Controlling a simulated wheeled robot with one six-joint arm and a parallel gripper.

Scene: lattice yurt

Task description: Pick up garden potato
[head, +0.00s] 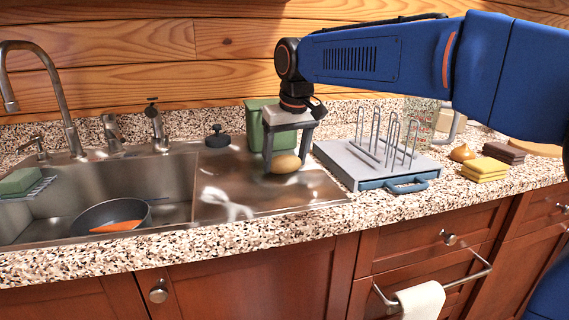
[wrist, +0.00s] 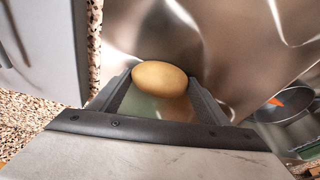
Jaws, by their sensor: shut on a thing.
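The potato (head: 286,164) is a smooth yellow-brown oval, low over the steel drainboard beside the sink. My gripper (head: 287,158) points down over the drainboard and is shut on the potato, one finger on each side. In the wrist view the potato (wrist: 160,76) sits between the tips of the two dark fingers (wrist: 162,88). I cannot tell whether the potato touches the steel or hangs just above it.
A grey dish rack (head: 345,165) with wire prongs stands close on the right. A green container (head: 256,128) is just behind my gripper. The sink basin (head: 170,185) on the left holds a pan (head: 90,214). Folded yellow cloths (head: 484,169) lie farther right.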

